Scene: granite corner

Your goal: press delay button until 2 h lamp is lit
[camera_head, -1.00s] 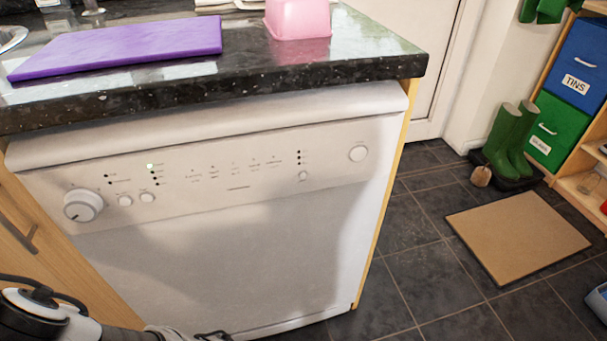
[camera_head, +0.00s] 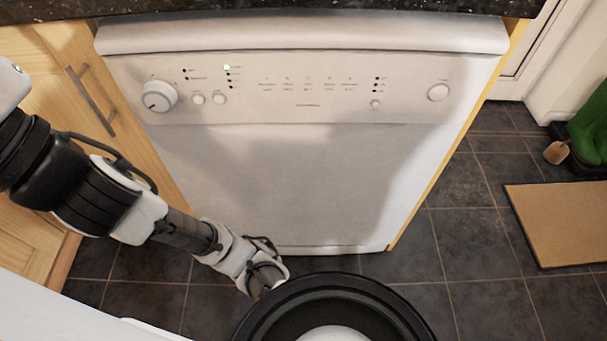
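The white dishwasher (camera_head: 260,180) stands in front of me, with its control panel (camera_head: 310,118) along the top. A small round button (camera_head: 375,104) sits below a column of small dark lamps (camera_head: 376,84) right of centre. Two more round buttons, a left one (camera_head: 198,99) and a right one (camera_head: 219,98), sit beside the dial (camera_head: 159,96). The print is too small to read, so I cannot tell which button is delay or which lamp is 2 h. My arm reaches down low in front of the door; my gripper's fingers do not show.
A dark worktop edge (camera_head: 300,8) overhangs the panel. Wooden cupboards (camera_head: 55,130) are on the left. A brown mat (camera_head: 560,220) and green boots (camera_head: 590,125) are on the tiled floor at right. The floor between the mat and dishwasher is clear.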

